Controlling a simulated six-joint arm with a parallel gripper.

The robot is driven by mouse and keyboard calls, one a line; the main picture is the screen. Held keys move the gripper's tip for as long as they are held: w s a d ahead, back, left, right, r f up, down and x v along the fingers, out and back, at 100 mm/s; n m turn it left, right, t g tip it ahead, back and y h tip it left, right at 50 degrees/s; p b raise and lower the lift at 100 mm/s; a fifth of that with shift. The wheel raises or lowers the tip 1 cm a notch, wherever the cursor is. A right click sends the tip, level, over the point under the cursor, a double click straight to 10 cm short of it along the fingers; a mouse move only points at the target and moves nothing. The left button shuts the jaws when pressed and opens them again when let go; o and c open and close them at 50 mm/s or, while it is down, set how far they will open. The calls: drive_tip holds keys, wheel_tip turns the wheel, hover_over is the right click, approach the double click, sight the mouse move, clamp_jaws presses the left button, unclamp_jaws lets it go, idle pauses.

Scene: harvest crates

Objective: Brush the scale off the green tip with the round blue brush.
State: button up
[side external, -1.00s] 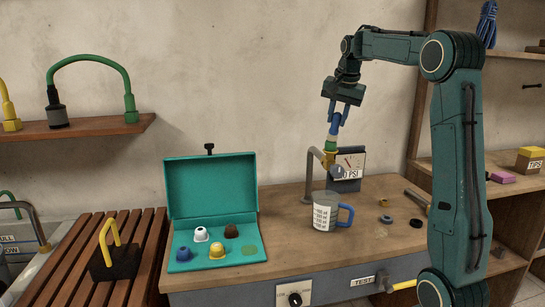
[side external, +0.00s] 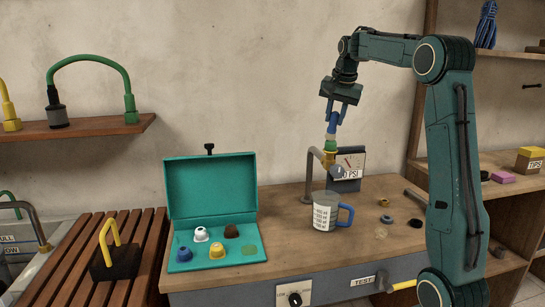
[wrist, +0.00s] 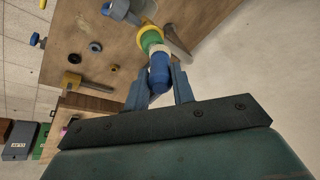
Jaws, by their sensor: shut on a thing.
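My gripper (side external: 336,118) is shut on a rounded blue piece (side external: 331,130) with a white band, which I take for the round blue brush. I hold it upright, directly above the green tip (side external: 331,143), which sits with yellow fittings on the end of the bent pipe (side external: 312,165). In the wrist view the blue piece (wrist: 159,74) lies between my fingers and its white end meets the green tip (wrist: 151,41). They look touching. I cannot make out scale on the tip.
A measuring mug (side external: 325,213) with a blue handle stands below the pipe. Small rings lie to the right. An open teal case (side external: 211,187) with several coloured tips is at left. The bench front middle is clear.

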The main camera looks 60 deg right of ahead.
drive_tip(key=shift+s+a+f, duration=0.1)
drive_tip(key=shift+s+a, duration=0.45)
drive_tip(key=shift+s, duration=0.05)
drive_tip(key=shift+w+d, duration=0.15)
drive_tip(key=shift+w+d, duration=0.4)
drive_tip(key=shift+s+a, duration=0.1)
idle(0.6)
drive_tip(key=shift+s+a, duration=0.45)
drive_tip(key=shift+w+d, duration=0.15)
drive_tip(key=shift+w+d, duration=0.4)
